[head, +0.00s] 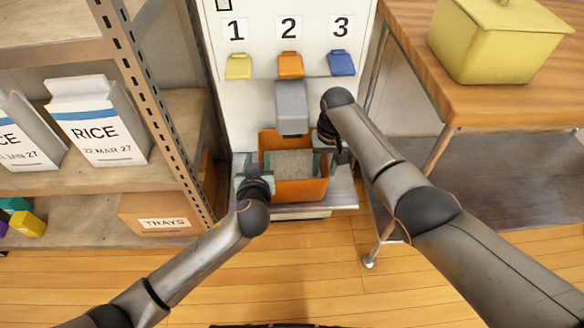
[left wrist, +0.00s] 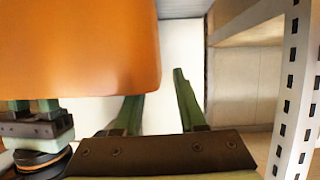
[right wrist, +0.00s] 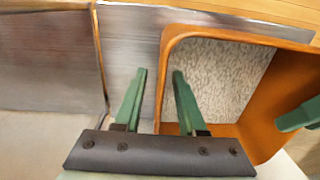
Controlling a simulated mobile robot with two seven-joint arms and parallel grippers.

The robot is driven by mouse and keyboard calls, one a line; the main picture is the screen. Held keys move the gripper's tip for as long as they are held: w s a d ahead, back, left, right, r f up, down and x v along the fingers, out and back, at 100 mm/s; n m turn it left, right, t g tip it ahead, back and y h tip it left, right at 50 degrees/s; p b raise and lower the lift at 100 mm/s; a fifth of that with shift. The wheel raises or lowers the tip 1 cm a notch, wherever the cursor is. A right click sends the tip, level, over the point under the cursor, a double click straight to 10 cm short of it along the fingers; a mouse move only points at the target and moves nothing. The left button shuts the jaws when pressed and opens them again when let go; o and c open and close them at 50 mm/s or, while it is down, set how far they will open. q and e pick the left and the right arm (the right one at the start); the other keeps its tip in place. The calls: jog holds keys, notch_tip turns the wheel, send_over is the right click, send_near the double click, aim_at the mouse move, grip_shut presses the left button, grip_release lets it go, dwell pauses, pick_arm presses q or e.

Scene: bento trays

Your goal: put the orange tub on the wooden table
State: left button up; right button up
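The orange tub (head: 300,190) sits upright on the metal shelf under the grey spout of the white dispenser, with pale grain in it. My left gripper (head: 258,168) is at its left side; in the left wrist view the fingers stand apart, and the tub (left wrist: 85,50) hides one fingertip. My right gripper (head: 330,152) is at its right side; in the right wrist view its open fingers (right wrist: 160,85) straddle the wall of the tub (right wrist: 268,115), one inside and one outside. The wooden table (head: 480,104) stands at the right.
A yellow tub (head: 490,45) stands on the table, with bare wood at its left and front. The dispenser (head: 225,110) has yellow, orange and blue levers. A rack (head: 140,100) with rice bags (head: 95,125) and a trays box (head: 160,212) stands close on the left.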

pick_arm(q)
jog(key=shift+x, duration=0.8)
pick_arm(e)
jog(key=shift+f, duration=0.5)
pick_arm(q)
jog(key=shift+c, duration=0.3)
pick_arm(e)
jog(key=shift+c, duration=0.3)
pick_arm(q)
grip_shut()
pick_arm(e)
grip_shut()
jog(key=shift+r, duration=0.1)
